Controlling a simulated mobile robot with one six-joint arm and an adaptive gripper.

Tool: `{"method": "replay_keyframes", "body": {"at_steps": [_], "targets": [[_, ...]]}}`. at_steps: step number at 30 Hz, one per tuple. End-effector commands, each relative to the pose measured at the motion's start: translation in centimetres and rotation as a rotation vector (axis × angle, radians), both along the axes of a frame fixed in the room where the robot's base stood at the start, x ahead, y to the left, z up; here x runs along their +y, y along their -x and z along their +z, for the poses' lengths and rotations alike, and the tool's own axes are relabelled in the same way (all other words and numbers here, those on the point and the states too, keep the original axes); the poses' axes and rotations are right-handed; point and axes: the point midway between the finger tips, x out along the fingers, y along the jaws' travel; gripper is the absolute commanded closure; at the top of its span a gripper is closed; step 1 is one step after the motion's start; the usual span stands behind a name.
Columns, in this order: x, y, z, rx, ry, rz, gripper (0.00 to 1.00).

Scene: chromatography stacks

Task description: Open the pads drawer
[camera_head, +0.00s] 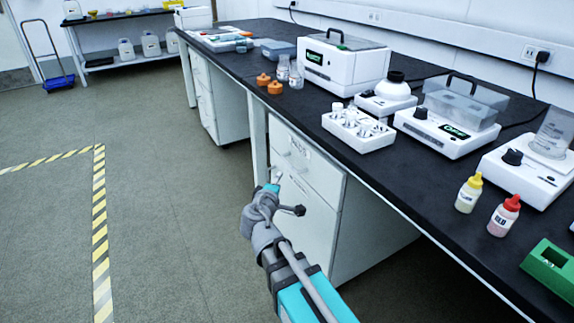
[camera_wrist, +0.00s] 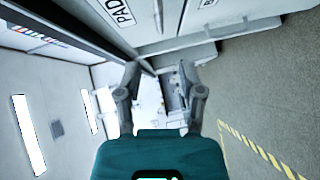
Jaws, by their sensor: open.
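The white drawer cabinet (camera_head: 313,172) stands under the black bench, and its drawer fronts look shut. In the wrist view, a label reading "PAD", cut off by the frame edge, marks the pads drawer (camera_wrist: 143,33); it is the drawer nearer the bench top. A thin metal handle (camera_wrist: 158,14) stands out from it near the top of that view. My gripper (camera_wrist: 159,68) is open and empty, its fingers apart and the handle beyond them. In the head view my gripper (camera_head: 277,183) is in front of the cabinet; whether it touches is unclear.
The bench (camera_head: 400,187) overhangs the cabinet and carries instruments, a white vial rack (camera_head: 357,128) and bottles. A lower drawer (camera_head: 305,225) is below. The grey floor (camera_head: 170,220) left of the cabinet is free, with yellow-black tape (camera_head: 99,230) on it.

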Motion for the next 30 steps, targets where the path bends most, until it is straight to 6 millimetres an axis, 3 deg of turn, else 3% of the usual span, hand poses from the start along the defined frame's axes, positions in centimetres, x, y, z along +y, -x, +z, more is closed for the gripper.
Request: {"method": "replay_keyframes", "body": {"at_steps": [18,30], "targets": [[-1.5,-8.9,-1.3,0.000,0.000,0.000,0.50],[-2.1,-11.9,-1.7,0.000,0.000,0.002,0.50]]}}
